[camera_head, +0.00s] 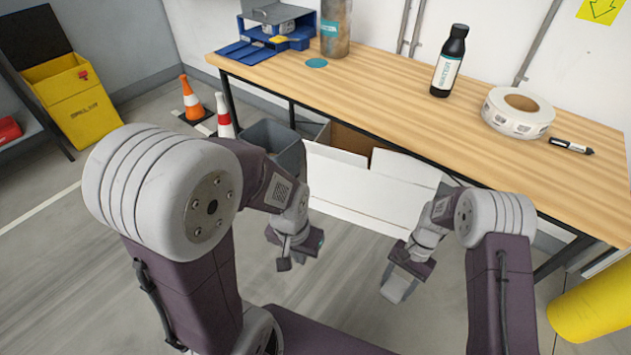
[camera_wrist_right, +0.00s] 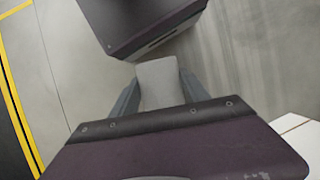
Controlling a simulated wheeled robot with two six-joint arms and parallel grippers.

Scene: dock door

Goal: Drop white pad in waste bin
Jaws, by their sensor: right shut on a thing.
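The white pad (camera_head: 397,289) is held in my right gripper (camera_head: 396,280), in front of the workbench and above the floor. In the right wrist view the pad (camera_wrist_right: 158,84) sits between the two fingers of my right gripper (camera_wrist_right: 158,95). My left gripper (camera_head: 290,258) hangs to the left of it; its fingers are too small and dark to tell open from shut. A grey open-topped bin (camera_head: 272,142), likely the waste bin, stands on the floor by the bench, partly behind my left arm; its inside is mostly hidden.
An open cardboard box (camera_head: 345,137) with white flaps (camera_head: 365,190) is right of the grey bin. The wooden bench (camera_head: 400,100) carries a bottle (camera_head: 449,62), a label roll (camera_head: 517,112) and a marker (camera_head: 571,146). Cones (camera_head: 191,101) and a yellow spill bin (camera_head: 75,100) stand left.

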